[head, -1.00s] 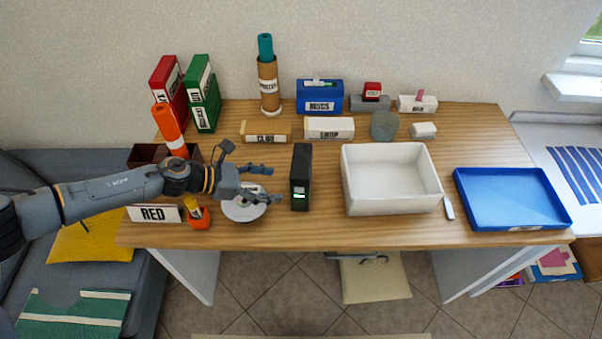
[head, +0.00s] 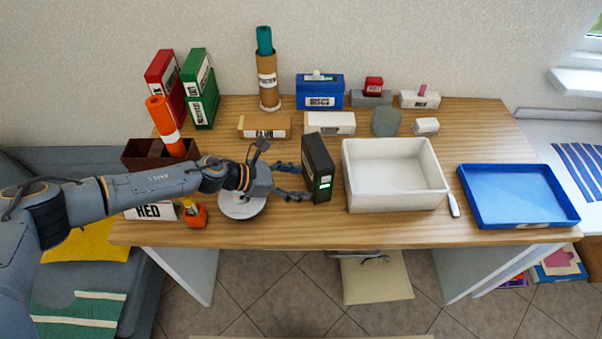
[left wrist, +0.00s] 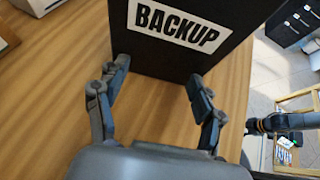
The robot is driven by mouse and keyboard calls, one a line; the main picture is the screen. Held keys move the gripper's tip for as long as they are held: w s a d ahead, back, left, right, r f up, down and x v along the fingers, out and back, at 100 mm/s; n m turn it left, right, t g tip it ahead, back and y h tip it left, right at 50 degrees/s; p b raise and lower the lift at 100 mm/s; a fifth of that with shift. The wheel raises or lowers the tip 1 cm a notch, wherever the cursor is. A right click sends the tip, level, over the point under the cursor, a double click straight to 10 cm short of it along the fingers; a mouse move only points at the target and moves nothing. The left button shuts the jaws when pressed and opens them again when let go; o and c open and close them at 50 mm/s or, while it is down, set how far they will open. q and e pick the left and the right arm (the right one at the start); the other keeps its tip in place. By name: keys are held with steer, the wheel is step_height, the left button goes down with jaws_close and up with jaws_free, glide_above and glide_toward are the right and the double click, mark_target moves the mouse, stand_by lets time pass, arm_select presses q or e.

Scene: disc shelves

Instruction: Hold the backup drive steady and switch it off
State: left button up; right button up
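The backup drive (head: 321,170) is a black upright box with a small green light low on its narrow front, on the desk left of the white bin. It stands at an angle, its broad left side showing. Its white BACKUP label (left wrist: 178,25) faces the left wrist camera. My left gripper (head: 295,182) comes from the left, with its fingertips close to that side. In the left wrist view the fingers (left wrist: 158,88) are spread, with nothing between them; contact is unclear. A dark jointed part at that view's right edge may be my right gripper (left wrist: 262,125); its fingers are unclear.
A round white disc-like base (head: 242,206) lies under my left gripper. A white bin (head: 395,205) stands close right of the drive, with a blue tray (head: 520,222) beyond. Labelled boxes and cylinders line the back. The desk's front edge is near.

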arm_select(q)
jaws_close()
steer(key=shift+o, duration=0.8)
jaws_free()
